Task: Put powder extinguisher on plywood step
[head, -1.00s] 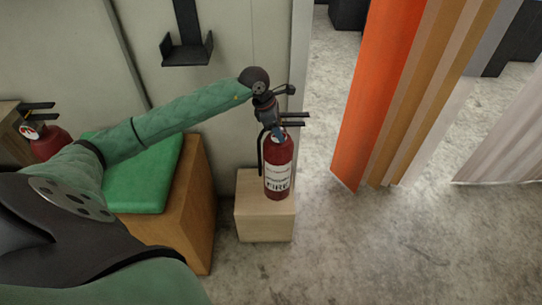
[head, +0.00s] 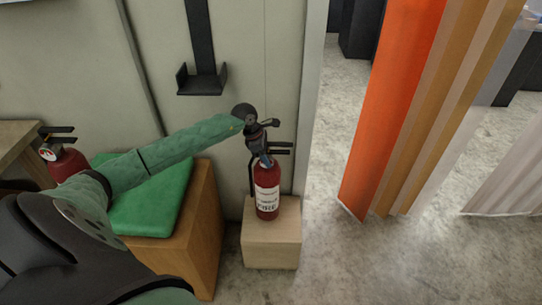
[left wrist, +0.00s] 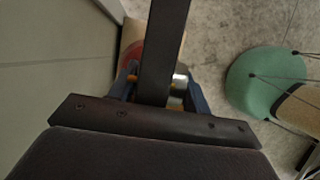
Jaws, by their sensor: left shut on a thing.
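The powder extinguisher (head: 267,190) is red with a white "FIRE" label. It is upright at the plywood step (head: 271,250), a pale wooden block on the floor against the wall. Its base shows over the step's top; I cannot tell whether it bears on it. My left gripper (head: 264,159) is shut on the extinguisher near its top, below the black handle. In the left wrist view the blue fingers (left wrist: 160,90) close around it, and a black bar hides much of the red body (left wrist: 134,57). My right gripper is not in view.
A wooden box with a green cushion (head: 150,200) stands left of the step. A second red extinguisher (head: 67,163) is at the far left. A black wall bracket (head: 202,80) hangs above. Orange strips (head: 390,100) hang at the right; the floor between is clear.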

